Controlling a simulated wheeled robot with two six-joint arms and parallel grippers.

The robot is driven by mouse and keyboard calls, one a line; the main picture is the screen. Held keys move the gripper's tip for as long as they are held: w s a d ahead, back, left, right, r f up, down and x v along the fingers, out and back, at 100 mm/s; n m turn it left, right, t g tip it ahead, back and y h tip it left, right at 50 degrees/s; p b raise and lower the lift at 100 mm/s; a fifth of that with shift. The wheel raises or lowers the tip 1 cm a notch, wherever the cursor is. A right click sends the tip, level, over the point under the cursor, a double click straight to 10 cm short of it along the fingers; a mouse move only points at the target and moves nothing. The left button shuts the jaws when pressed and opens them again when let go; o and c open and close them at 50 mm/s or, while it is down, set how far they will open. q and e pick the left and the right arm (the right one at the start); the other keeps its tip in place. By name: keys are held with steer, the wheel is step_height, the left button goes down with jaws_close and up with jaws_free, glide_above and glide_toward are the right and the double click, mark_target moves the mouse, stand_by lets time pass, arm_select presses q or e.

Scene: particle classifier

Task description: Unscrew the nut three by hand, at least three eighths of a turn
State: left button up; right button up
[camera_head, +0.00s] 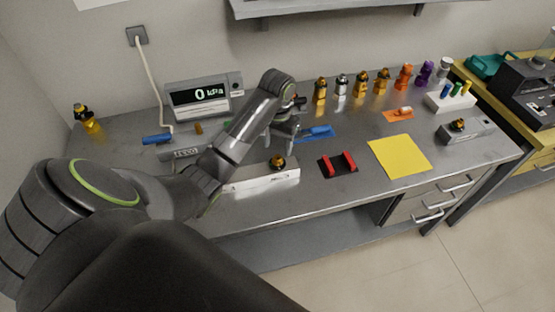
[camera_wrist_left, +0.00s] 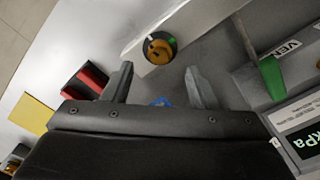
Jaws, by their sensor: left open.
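A brass nut (camera_head: 278,162) with a dark part sits on a long white block near the front of the bench. It also shows in the left wrist view, where a brass nut (camera_wrist_left: 159,48) stands on a dark round base with a green mark. I cannot read any number on it. My left gripper (camera_head: 290,132) is open and empty, pointing down over the bench just behind the white block. In the wrist view the nut lies just beyond and between the left fingertips (camera_wrist_left: 160,74), apart from both. My right gripper is not in view.
A second brass-topped fitting (camera_head: 458,125) sits on a grey block at right. A display (camera_head: 203,98) reading 0 kPa stands at back left. Several coloured bottles line the back. A red-jawed holder (camera_head: 338,164) and a yellow sheet (camera_head: 399,157) lie right of the white block.

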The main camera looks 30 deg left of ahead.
mark_target(277, 157)
arm_select(q)
step_height(277, 157, down, 5)
steer(key=b, duration=0.2)
steer(key=shift+r+b, duration=0.15)
steer(key=shift+b, duration=0.15)
steer(key=shift+f, duration=0.4)
